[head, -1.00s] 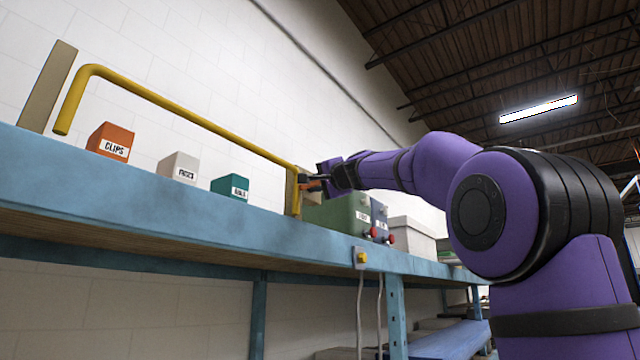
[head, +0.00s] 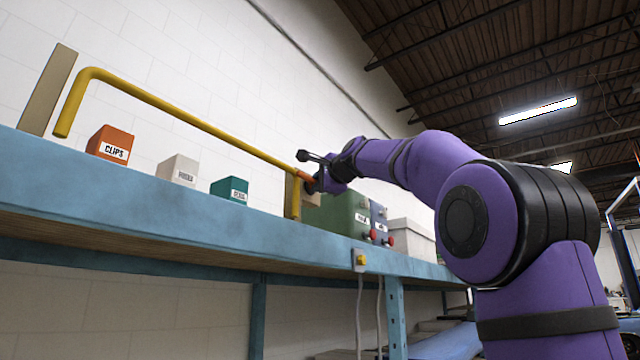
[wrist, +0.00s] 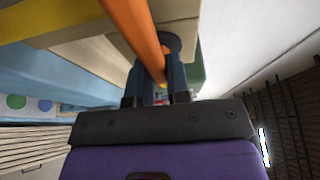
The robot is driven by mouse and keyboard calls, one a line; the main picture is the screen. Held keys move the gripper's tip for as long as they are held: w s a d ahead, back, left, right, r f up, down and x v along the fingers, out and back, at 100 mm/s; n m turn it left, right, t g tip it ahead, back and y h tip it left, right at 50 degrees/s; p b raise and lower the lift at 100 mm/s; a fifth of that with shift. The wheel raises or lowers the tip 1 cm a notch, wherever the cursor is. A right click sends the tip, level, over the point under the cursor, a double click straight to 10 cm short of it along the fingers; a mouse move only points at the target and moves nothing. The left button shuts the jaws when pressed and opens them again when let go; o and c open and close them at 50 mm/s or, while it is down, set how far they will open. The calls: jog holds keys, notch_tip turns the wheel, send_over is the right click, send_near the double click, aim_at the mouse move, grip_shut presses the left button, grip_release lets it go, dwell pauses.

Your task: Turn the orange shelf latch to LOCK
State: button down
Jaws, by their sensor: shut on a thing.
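The orange latch (head: 304,176) sits at the end of the yellow rail, on a tan block (head: 289,186), and is small and partly hidden by my gripper (head: 314,182) in the head view. In the wrist view the orange latch bar (wrist: 136,28) runs down from the top between the two dark fingers of my gripper (wrist: 155,88). The fingers are shut on it. Its near end lies among the fingers. No LOCK mark is readable in either view.
The yellow rail (head: 180,118) runs above the blue shelf (head: 200,210). An orange CLIPS box (head: 110,144), a white box (head: 178,170) and a teal box (head: 230,189) stand behind it. A green box (head: 335,214) with red knobs nearby stands just right of the latch.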

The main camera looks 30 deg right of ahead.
jog(key=shift+r, duration=0.15)
jog(key=c, duration=1.1)
grip_release()
jog(key=shift+w, duration=0.2)
jog(key=shift+s, duration=0.1)
jog(key=s, duration=1)
jog(key=shift+s+a, duration=0.3)
jog(key=shift+s, duration=0.05)
